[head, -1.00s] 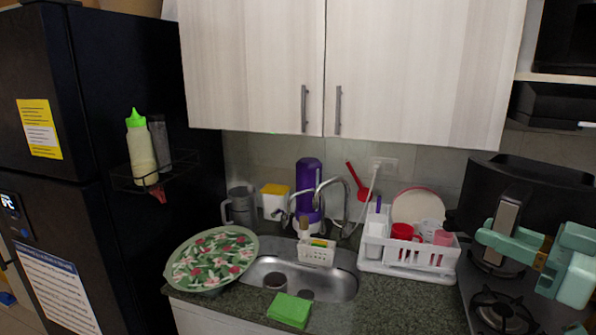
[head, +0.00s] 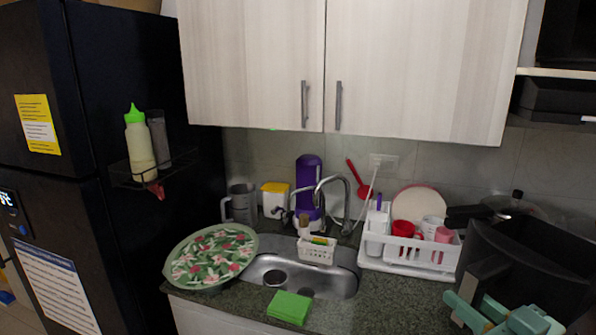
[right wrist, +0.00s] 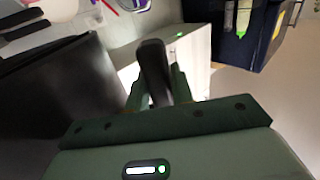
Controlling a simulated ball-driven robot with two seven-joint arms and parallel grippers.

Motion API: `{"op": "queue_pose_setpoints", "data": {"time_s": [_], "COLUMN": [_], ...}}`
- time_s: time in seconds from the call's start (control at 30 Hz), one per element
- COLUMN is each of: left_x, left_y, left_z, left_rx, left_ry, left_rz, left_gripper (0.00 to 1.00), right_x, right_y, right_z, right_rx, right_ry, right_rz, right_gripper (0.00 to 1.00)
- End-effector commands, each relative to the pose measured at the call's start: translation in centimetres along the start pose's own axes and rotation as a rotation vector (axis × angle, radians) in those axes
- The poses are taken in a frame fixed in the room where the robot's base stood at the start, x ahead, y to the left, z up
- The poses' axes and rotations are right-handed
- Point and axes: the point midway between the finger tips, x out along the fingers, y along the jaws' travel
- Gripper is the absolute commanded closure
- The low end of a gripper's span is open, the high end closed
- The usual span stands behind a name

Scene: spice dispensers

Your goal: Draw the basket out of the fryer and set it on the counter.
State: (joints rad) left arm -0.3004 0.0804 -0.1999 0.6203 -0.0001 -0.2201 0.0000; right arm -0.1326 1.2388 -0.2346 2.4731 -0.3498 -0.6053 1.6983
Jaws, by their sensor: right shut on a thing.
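The black basket (head: 545,268) is at the right edge of the head view, with its open top showing. Its handle (head: 490,274) points toward me. My right gripper (head: 476,306), teal, is shut on this handle. In the right wrist view the handle (right wrist: 154,72) stands between the two fingers, and the basket wall (right wrist: 60,95) is at the left. The basket hides the hob area; I cannot tell whether its bottom touches anything. The fryer body cannot be made out. The counter (head: 395,295) shows left of the basket. My left gripper is not in view.
A white dish rack (head: 408,262) with cups stands left of the basket. A pot with a glass lid (head: 512,207) is behind it. Counter front of the rack is clear.

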Motion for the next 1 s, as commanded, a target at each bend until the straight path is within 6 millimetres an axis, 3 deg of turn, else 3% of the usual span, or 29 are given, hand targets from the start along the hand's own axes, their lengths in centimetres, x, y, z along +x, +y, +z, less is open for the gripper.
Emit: {"op": "queue_pose_setpoints", "data": {"time_s": [0.3,0.5,0.7,1.0], "left_x": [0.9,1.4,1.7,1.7], "left_y": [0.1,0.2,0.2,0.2], "left_z": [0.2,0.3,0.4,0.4], "left_rx": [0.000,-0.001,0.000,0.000], "left_ry": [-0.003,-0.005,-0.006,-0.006], "left_rz": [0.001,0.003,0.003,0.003], "left_gripper": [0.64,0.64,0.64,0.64], "right_x": [-1.3,-2.6,-3.6,-3.9], "right_y": [-2.8,-4.7,-6.1,-6.5], "right_z": [6.9,10.4,12.4,12.9], "right_rx": [0.013,0.007,-0.002,-0.003], "right_ry": [-0.003,-0.006,-0.004,-0.001], "right_rz": [0.196,0.308,0.373,0.390], "right_gripper": [1.00,1.00,1.00,1.00]}}
